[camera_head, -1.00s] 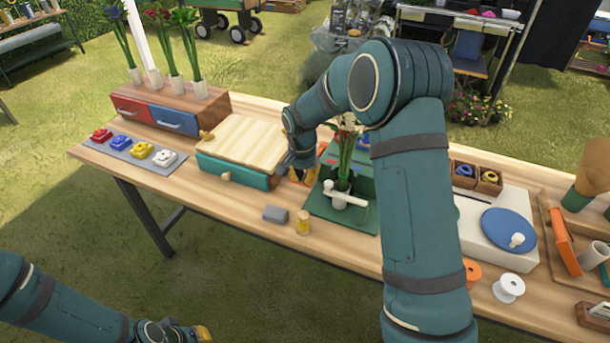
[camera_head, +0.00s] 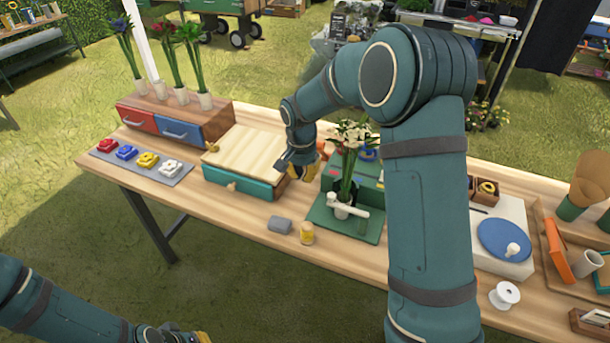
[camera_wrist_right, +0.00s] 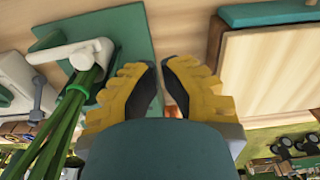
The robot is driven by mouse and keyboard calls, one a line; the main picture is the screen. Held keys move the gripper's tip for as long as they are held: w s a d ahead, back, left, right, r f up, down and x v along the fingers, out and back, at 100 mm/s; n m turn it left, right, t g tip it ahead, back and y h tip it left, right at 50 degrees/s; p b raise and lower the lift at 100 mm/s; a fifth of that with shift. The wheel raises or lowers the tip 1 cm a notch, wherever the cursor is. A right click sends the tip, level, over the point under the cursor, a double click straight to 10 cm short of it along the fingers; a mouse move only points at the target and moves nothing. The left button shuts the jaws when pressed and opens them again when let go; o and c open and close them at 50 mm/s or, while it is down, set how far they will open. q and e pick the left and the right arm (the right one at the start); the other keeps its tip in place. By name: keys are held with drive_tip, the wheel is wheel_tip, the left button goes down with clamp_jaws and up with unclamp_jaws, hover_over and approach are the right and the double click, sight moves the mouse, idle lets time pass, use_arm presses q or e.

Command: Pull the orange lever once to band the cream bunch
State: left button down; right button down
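The cream bunch (camera_head: 352,132) stands upright in the green banding stand (camera_head: 330,217), its green stems beside a white clamp arm (camera_head: 346,205). An orange part (camera_head: 321,147), seemingly the lever, shows just behind my right gripper at the stand's left side; most of it is hidden. My right gripper (camera_head: 303,173) hangs between the stand and the wooden-topped box. In the wrist view its yellow fingers (camera_wrist_right: 163,82) are apart with nothing between them; stems (camera_wrist_right: 68,125) pass to their left. My left gripper (camera_head: 200,337) is at the bottom edge, off the table, mostly cut off.
The wooden-topped box (camera_head: 245,150) with a teal drawer is left of my right gripper. A grey block (camera_head: 280,225) and a yellow jar (camera_head: 307,233) stand in front of the stand. A blue turntable (camera_head: 505,238) and white spool (camera_head: 505,295) are at right.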

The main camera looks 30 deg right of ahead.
drive_tip(key=r, duration=0.1)
drive_tip(key=s+a+r, duration=0.1)
drive_tip(key=r, duration=0.1)
drive_tip(key=s+a+r, duration=0.1)
drive_tip(key=shift+s+a+r+p, duration=0.2)
drive_tip(key=shift+r+p, duration=0.1)
drive_tip(key=shift+p, duration=0.05)
drive_tip(key=shift+s+f, duration=0.1)
